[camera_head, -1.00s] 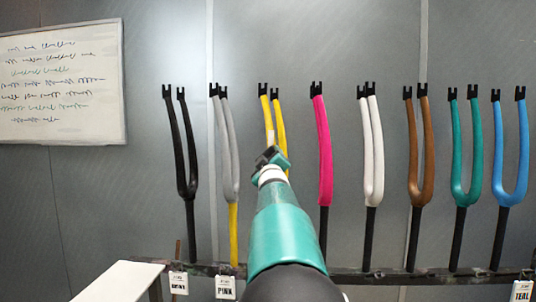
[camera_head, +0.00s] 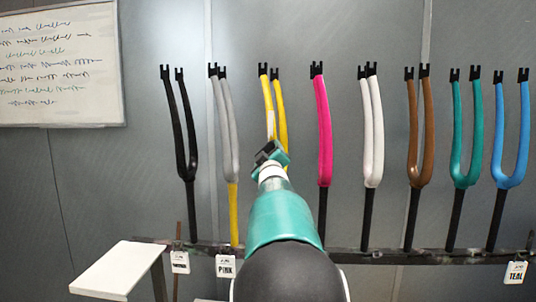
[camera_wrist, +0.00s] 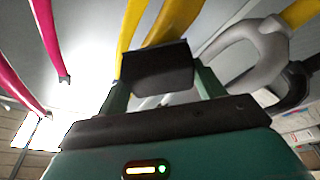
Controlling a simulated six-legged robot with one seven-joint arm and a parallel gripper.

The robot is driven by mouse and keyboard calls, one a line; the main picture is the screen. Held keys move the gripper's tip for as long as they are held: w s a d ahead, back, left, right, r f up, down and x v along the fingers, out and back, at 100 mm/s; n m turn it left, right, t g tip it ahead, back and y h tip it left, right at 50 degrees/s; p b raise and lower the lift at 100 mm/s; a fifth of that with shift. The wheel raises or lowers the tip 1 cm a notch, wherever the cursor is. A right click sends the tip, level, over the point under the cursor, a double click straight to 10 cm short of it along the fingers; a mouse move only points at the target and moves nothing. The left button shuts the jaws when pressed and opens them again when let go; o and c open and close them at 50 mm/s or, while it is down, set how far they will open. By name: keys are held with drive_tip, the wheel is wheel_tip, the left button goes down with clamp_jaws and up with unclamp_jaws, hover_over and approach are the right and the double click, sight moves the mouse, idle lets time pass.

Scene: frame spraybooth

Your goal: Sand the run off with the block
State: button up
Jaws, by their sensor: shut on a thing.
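My gripper (camera_head: 270,153) is in front of the yellow fork (camera_head: 280,108) in the head view. It is shut on a dark block (camera_wrist: 157,68), which sits between its two teal fingers in the wrist view. The yellow fork hangs behind the block, and it also shows at the top of the wrist view (camera_wrist: 178,18). A pale patch (camera_head: 270,124) shows on its left leg, just above my gripper. The fork's lower part is hidden by my arm. I cannot tell whether the block touches the fork.
A grey fork (camera_head: 228,125) and a pink fork (camera_head: 323,130) stand close on either side. Black, white, brown, teal and blue forks share the rack rail (camera_head: 385,257). A white tabletop (camera_head: 116,269) is at lower left. Tags (camera_head: 226,267) hang from the rail.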

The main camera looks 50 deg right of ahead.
drive_tip(key=shift+s+a+r, duration=0.1)
drive_tip(key=shift+s+a, duration=0.45)
drive_tip(key=shift+a, duration=0.3)
drive_tip(key=shift+s+a+r, duration=0.1)
drive_tip(key=shift+s+a, duration=0.4)
drive_tip(key=shift+a, duration=0.3)
drive_tip(key=shift+s+a+r, duration=0.1)
drive_tip(key=shift+s+a, duration=0.45)
drive_tip(key=shift+a, duration=0.3)
drive_tip(key=shift+s+a, duration=0.1)
drive_tip(key=shift+s+a, duration=0.4)
drive_tip(key=shift+a, duration=0.2)
drive_tip(key=shift+s+a, duration=0.35)
drive_tip(key=shift+a, duration=0.25)
